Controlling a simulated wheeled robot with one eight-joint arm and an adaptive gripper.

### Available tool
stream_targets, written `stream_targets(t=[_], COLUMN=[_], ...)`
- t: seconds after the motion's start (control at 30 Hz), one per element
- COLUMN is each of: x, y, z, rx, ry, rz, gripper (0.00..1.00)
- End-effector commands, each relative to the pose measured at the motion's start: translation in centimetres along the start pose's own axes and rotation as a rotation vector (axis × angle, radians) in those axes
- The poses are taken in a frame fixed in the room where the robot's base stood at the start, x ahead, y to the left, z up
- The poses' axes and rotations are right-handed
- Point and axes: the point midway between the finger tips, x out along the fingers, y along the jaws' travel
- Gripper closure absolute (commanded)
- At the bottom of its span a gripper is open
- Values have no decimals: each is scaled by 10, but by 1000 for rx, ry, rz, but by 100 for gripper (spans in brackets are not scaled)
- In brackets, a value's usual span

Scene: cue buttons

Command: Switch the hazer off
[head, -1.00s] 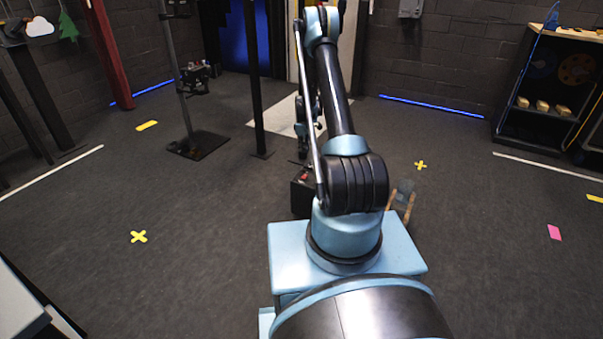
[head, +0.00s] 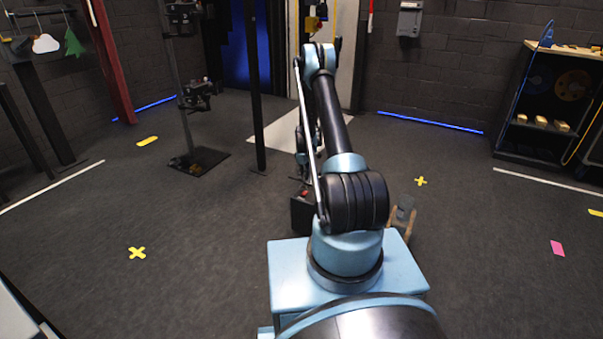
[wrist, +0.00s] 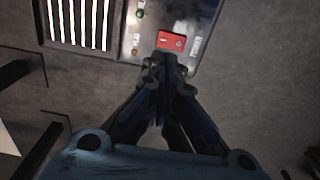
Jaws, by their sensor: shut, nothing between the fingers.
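The hazer is a dark box (head: 302,215) on the floor beside my base in the head view, partly hidden by my arm. In the wrist view its panel (wrist: 203,20) carries a red rocker switch (wrist: 170,41) with white marks, next to the word POWER. A green light (wrist: 140,13) and an amber one (wrist: 135,52) sit left of the switch. I cannot tell which side of the rocker is down. My gripper (wrist: 165,64) is shut and empty, its fingertips at the lower edge of the switch in the picture. Whether they touch it is unclear.
A slatted grille (wrist: 78,22) lies left of the panel. A wooden-legged object (head: 402,216) stands right of the hazer, partly behind my arm. A stand (head: 188,110) and a dark post (head: 254,90) rise at the back left. Open floor lies on both sides.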

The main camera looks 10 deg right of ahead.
Motion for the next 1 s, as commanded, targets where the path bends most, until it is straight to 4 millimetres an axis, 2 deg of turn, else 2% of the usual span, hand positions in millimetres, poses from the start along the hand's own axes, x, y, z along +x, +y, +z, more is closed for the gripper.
stream_targets(t=[0.3, 0.5, 0.7, 1.0], x=[48, 67, 75, 75], y=[0, 0, 0, 0], z=[0, 0, 0, 0], rx=[0, 0, 0, 0], ry=[0, 0, 0, 0], rz=[0, 0, 0, 0], gripper=[100, 100, 100, 100])
